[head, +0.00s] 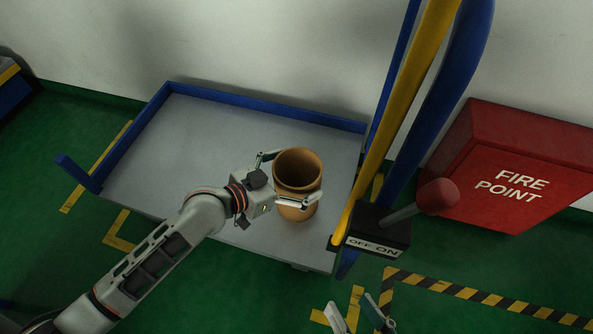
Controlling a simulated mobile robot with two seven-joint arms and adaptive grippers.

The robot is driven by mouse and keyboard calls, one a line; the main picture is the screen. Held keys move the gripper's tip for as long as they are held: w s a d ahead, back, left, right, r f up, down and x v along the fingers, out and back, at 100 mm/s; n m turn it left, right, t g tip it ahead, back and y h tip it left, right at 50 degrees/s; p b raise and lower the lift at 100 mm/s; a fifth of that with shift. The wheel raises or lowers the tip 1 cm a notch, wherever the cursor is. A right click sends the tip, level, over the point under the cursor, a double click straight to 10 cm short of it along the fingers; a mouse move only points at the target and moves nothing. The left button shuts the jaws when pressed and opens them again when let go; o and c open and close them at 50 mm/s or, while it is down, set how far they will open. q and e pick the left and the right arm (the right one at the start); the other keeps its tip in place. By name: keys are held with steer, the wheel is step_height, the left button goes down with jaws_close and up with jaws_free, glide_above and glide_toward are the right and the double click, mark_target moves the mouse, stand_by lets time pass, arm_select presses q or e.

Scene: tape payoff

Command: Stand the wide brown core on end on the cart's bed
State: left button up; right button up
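The wide brown core (296,171) is a short hollow tube, upright with its open end up, over the right part of the cart's grey bed (190,150). My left gripper (284,180) reaches in from the left, with one finger behind the core and one across its front, and looks closed on its sides. I cannot tell for sure whether the core's lower end touches the bed. My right gripper (358,314) is at the bottom edge, its fingers apart and empty, partly out of frame.
A blue rim (265,109) edges the bed's back and left side. Yellow and blue uprights (398,125) rise at the cart's right, beside a red-knobbed lever (437,196) on an OFF-ON box. A red FIRE POINT box (510,170) stands right. The bed's left is clear.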

arm_select(q)
steer(key=p+v, duration=0.3)
steer(key=v, duration=0.9)
steer(key=shift+r, duration=0.3)
arm_select(e)
steer(key=d+n, duration=0.1)
steer(key=w+d+n, duration=0.1)
steer(key=d, duration=0.1)
steer(key=d+r+n+h, duration=0.1)
steer(key=shift+w+d+r+n, duration=0.1)
steer(key=shift+w+d+n, duration=0.1)
steer(key=shift+w+n, duration=0.1)
